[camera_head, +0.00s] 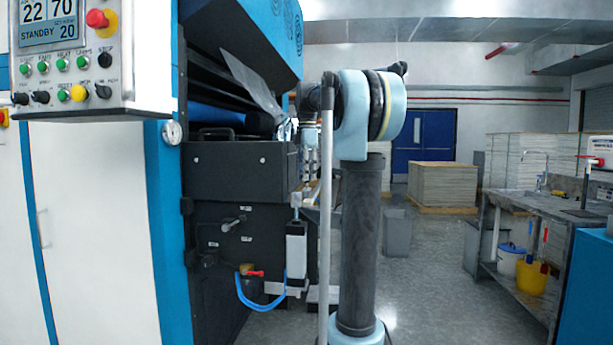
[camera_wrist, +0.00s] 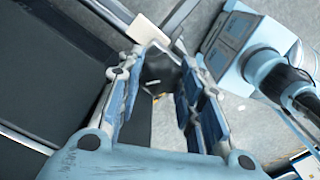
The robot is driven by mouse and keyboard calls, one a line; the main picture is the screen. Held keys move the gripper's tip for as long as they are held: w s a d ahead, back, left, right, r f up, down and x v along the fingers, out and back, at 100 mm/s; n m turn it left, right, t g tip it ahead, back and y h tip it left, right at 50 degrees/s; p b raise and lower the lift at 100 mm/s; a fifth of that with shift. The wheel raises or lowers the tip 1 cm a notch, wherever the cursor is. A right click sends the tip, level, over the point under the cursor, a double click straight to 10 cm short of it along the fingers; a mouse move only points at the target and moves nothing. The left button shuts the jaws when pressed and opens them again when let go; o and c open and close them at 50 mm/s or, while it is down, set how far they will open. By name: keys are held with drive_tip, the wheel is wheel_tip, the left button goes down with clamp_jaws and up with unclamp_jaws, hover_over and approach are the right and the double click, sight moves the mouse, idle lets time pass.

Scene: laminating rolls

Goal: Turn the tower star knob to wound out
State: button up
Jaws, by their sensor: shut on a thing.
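In the wrist view my gripper (camera_wrist: 160,72) has its two blue-padded fingers on either side of a dark, rounded thing, the star knob (camera_wrist: 158,68). The fingers are shut on it near their tips. The knob's lobes and any mark of its turn are too blurred to read. In the head view my gripper (camera_head: 309,142) shows small beside the laminator's right end, partly behind my arm. The knob cannot be made out there.
The blue and dark laminator (camera_head: 240,172) fills the left, with a control panel (camera_head: 70,55) in front. A wash bench (camera_head: 530,205) stands at right. Stacked sheets (camera_head: 442,185) stand behind on pallets. The floor between is clear apart from a grey bin (camera_head: 397,233).

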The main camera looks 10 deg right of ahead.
drive_tip(key=n, duration=0.5)
drive_tip(key=shift+w, duration=0.1)
drive_tip(key=shift+n, duration=0.3)
idle(0.4)
drive_tip(key=o, duration=1.1)
drive_tip(key=shift+c, duration=0.2)
wheel_tip(320, 180, up, 12)
